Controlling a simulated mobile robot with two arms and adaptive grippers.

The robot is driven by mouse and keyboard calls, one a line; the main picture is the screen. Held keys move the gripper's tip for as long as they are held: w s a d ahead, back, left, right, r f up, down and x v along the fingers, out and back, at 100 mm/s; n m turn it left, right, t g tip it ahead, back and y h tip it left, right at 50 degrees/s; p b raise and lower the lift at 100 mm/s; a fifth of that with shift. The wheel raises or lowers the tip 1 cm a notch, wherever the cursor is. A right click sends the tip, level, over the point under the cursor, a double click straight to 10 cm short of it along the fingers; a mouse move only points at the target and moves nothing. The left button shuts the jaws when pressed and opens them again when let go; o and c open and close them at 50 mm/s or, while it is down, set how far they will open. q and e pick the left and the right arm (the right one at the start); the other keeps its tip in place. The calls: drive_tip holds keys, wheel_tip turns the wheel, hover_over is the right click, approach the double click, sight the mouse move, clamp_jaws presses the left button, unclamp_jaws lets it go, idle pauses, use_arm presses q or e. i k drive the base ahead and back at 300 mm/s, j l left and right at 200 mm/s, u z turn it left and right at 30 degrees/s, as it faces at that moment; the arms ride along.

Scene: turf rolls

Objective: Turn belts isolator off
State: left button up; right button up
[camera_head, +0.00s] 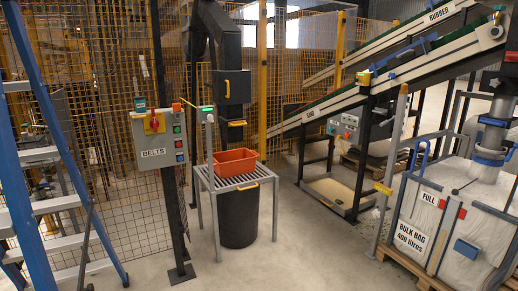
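The grey control box labelled BELTS (141,141) stands on a dark post at centre left. On its upper front is the isolator (154,123), a red rotary handle on a yellow plate. The handle is too small for me to read its position surely. A column of small round buttons (178,143) runs down the right side of the box. Neither my left nor my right gripper shows in this view.
A blue stepladder (27,170) stands left of the box. A slatted stand (233,181) with an orange crate (235,162) is to its right. Conveyors (400,62) and a full bulk bag (459,210) fill the right. The concrete floor (310,250) in front is clear.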

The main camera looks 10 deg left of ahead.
sight(154, 124)
drive_tip(key=i+l+u, duration=0.15)
drive_tip(key=i+u, duration=0.25)
drive_tip(key=i+l+u, duration=0.15)
drive_tip(key=u, duration=0.2)
drive_tip(key=i+l+u, duration=0.25)
drive_tip(key=u, duration=0.15)
